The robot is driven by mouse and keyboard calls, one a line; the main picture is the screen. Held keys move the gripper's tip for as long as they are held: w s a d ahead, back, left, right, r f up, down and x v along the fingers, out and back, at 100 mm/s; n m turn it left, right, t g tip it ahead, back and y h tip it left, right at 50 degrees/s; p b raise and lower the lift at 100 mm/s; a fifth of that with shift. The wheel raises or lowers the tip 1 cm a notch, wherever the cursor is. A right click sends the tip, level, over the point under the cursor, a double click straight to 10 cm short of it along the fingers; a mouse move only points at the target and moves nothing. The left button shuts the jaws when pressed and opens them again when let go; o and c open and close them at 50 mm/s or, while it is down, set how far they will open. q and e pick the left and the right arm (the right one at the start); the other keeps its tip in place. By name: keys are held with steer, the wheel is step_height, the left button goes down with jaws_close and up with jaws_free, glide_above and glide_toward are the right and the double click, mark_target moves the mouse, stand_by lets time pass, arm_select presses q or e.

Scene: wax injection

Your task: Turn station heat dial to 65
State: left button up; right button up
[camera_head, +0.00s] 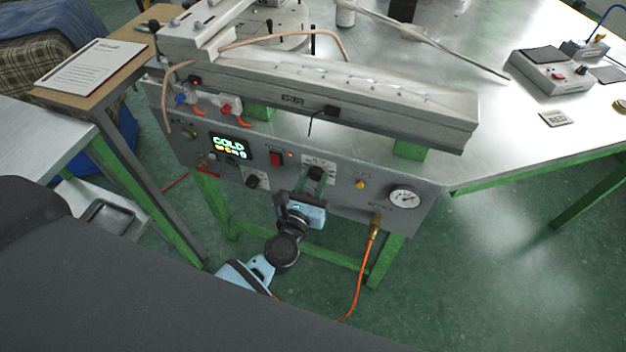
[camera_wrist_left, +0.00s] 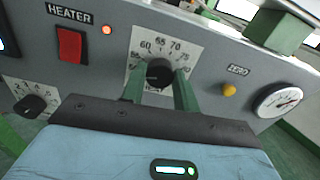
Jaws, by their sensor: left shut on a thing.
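The heat dial is a black knob (camera_wrist_left: 158,72) on a white scale plate (camera_wrist_left: 188,47) marked 60, 65, 70, 75 and more, with 65 near the top. In the head view the knob (camera_head: 316,173) sits on the grey front panel. My left gripper (camera_head: 310,182) reaches up to it from below. In the left wrist view its two green fingers (camera_wrist_left: 160,90) stand on either side of the knob, shut on it. The fingers hide the lower scale. I cannot tell which number the knob points to. My right gripper is not in view.
A red heater switch (camera_wrist_left: 72,43) with a lit lamp and a smaller dial (camera_wrist_left: 34,104) are left of the knob. A yellow zero button (camera_wrist_left: 229,90) and a gauge (camera_head: 404,197) are to the right. The display (camera_head: 230,147) appears to read COLD. An orange hose (camera_head: 361,270) hangs below.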

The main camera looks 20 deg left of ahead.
arm_select(q)
steer(key=m, duration=0.4)
steer(key=shift+m, duration=0.3)
steer(key=m+p, duration=0.1)
steer(key=m, duration=0.3)
steer(key=shift+m, duration=0.3)
steer(key=m, duration=0.4)
steer(key=shift+d+m+p, duration=0.1)
steer(key=shift+m+p, duration=0.2)
steer(key=m, duration=0.2)
steer(key=shift+m, duration=0.4)
steer(key=shift+m+p, duration=0.3)
steer(key=shift+m, duration=0.3)
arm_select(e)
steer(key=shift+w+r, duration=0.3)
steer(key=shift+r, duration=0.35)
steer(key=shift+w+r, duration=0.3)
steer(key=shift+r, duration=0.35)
arm_select(q)
steer(key=shift+f, duration=0.1)
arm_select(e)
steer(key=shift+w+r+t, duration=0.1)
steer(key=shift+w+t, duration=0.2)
arm_select(q)
steer(key=o, duration=1)
steer(key=shift+s, duration=0.1)
